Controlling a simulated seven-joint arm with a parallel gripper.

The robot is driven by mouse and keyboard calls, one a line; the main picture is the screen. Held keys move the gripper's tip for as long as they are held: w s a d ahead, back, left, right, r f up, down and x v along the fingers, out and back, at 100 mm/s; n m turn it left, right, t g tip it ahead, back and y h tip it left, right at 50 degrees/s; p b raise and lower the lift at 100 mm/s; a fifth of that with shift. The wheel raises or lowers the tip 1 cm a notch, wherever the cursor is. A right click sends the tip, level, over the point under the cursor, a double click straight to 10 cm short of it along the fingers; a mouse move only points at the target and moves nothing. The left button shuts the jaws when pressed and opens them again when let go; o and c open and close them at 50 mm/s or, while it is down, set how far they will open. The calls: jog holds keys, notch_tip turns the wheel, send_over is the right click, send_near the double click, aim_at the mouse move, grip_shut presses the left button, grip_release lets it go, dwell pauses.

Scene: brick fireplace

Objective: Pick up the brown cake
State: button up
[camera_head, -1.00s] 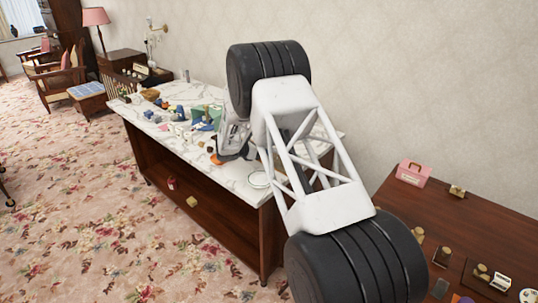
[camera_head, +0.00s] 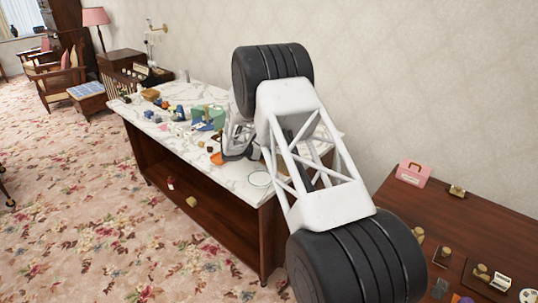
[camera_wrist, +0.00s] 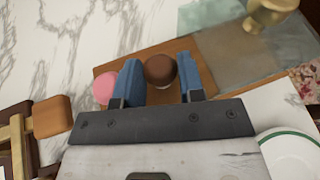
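The brown cake (camera_wrist: 160,70) is a small round brown-topped piece in the wrist view. It sits on a wooden board (camera_wrist: 160,95) on the marble table top. My gripper (camera_wrist: 160,72) is open, with its two blue fingers on either side of the cake. Little gap shows between cake and fingers, and I cannot tell whether they touch. A pink round piece (camera_wrist: 105,88) is beside the cake, outside the left finger. In the head view my gripper (camera_head: 238,145) is low over the marble table (camera_head: 225,175); the cake cannot be made out there.
An orange-brown block (camera_wrist: 52,115) lies left of my gripper. A white plate with a green rim (camera_wrist: 292,155) is at lower right. A brass object (camera_wrist: 270,12) stands at upper right. Several small items crowd the table's far half. A wooden table (camera_head: 470,230) is at right.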

jog(key=shift+r, duration=0.15)
jog(key=shift+r, duration=4.9)
